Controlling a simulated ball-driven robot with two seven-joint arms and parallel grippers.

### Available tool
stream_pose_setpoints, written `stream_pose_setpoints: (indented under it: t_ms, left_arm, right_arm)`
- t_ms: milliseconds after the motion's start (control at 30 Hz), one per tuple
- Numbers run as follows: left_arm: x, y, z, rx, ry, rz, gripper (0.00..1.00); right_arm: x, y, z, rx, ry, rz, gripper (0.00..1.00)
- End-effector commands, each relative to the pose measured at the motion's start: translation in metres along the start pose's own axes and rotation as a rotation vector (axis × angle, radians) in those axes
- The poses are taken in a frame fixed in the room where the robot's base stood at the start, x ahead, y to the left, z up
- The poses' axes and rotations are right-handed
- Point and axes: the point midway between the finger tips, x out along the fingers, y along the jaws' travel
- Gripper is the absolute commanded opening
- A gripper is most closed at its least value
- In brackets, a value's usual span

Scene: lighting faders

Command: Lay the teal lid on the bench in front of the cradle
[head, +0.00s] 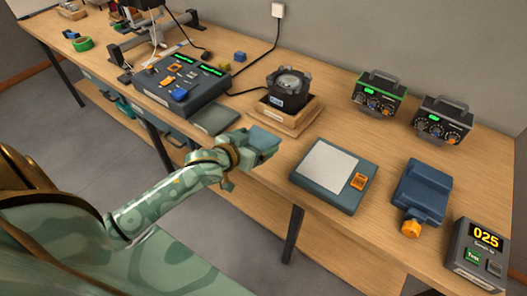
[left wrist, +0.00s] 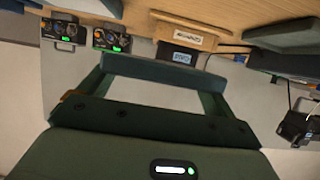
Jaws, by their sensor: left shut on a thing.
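My left gripper (head: 249,157) is shut on a flat blue-teal piece, the teal lid (head: 264,140), held over the bench's front edge. In the left wrist view the lid (left wrist: 165,73) shows edge-on as a dark teal bar between my two fingers (left wrist: 155,95). The wooden cradle (head: 283,117) stands behind the lid, toward the wall, with a black round device (head: 289,88) in it. The cradle also shows in the left wrist view (left wrist: 186,33). The gap between lid and bench is hard to judge. My right gripper is in neither view.
A dark flat plate (head: 217,119) lies on the bench left of the lid. A control panel (head: 182,84) stands farther left. A grey scale-like box (head: 333,176) is to the right, with a blue device (head: 420,192) beyond. Some bare bench (head: 285,150) shows between lid and scale.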

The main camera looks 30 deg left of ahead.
Motion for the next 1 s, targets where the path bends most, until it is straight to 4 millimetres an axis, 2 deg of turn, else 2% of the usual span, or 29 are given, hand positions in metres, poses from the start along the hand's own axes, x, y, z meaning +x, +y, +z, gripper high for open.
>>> stream_pose_setpoints:
  t_ms: [33,100,300,567,767,1000]
  left_arm:
    - [0.018,-0.009,0.005,0.003,0.0,-0.003,0.66]
    - [0.038,-0.018,0.007,0.003,0.0,-0.002,0.66]
    - [0.08,-0.034,0.034,0.0,-0.003,-0.001,0.66]
    - [0.099,-0.041,0.043,0.0,0.0,0.001,0.66]
    - [0.111,-0.041,0.073,-0.001,-0.003,0.002,0.66]
    - [0.11,-0.041,0.07,-0.001,0.0,0.002,0.66]
  right_arm:
    - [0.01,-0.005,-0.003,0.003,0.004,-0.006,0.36]
    - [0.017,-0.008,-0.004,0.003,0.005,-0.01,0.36]
    - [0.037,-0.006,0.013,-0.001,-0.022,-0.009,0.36]
    - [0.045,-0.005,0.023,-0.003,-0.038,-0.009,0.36]
    - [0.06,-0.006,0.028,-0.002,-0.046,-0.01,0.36]
    - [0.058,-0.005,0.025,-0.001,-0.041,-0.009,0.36]
